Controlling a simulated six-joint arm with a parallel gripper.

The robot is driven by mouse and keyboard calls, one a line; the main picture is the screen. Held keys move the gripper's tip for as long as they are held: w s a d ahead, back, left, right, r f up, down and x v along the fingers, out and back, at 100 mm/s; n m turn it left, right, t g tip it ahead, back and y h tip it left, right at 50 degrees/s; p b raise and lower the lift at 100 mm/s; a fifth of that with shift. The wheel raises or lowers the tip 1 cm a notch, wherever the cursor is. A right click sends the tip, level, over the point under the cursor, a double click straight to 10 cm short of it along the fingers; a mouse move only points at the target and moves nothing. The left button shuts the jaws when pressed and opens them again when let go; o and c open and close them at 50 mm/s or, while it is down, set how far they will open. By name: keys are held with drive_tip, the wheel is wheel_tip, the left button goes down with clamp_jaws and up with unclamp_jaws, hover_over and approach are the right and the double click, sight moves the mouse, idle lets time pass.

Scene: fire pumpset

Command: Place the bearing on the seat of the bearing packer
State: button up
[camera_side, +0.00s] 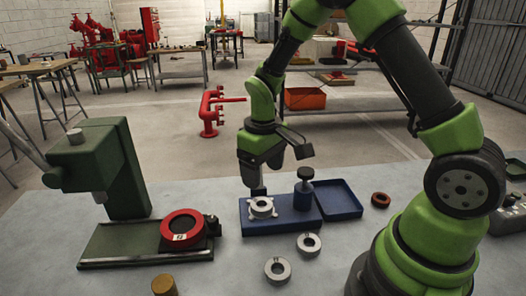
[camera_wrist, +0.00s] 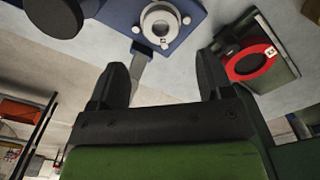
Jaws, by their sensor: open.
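The blue bearing packer (camera_side: 283,221) stands mid-table, with a metal round seat piece (camera_side: 262,207) on its left part. In the wrist view this round piece (camera_wrist: 160,22) has small studs around it; I cannot tell whether a bearing lies on it. Two loose silver rings, bearing-like, lie in front of the packer: one nearer it (camera_side: 308,244), one closer to the camera (camera_side: 278,269). My gripper (camera_side: 264,184) is above and behind the packer's left part. In the wrist view its two black fingers (camera_wrist: 164,78) are apart, with nothing held between them.
A black-topped blue post (camera_side: 304,190) rises from the packer, with a blue tray (camera_side: 338,200) beside it. A brown ring (camera_side: 380,200) lies to the right. A green press (camera_side: 112,165) and a red ring (camera_side: 182,228) on its base stand left. A brass cylinder (camera_side: 165,285) is at the front.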

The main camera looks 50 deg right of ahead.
drive_tip(key=s+a+r+m+t, duration=0.1)
drive_tip(key=s+r, duration=0.1)
drive_tip(key=r, duration=0.5)
drive_tip(key=s+a+r+m+t, duration=0.1)
drive_tip(key=s+a+r+t, duration=0.15)
drive_tip(key=r, duration=0.45)
drive_tip(key=s+a+r+m+t+y, duration=0.2)
drive_tip(key=s+r, duration=0.3)
drive_tip(key=s, duration=0.7)
drive_tip(key=shift+t, duration=0.85)
drive_tip(key=shift+r, duration=0.1)
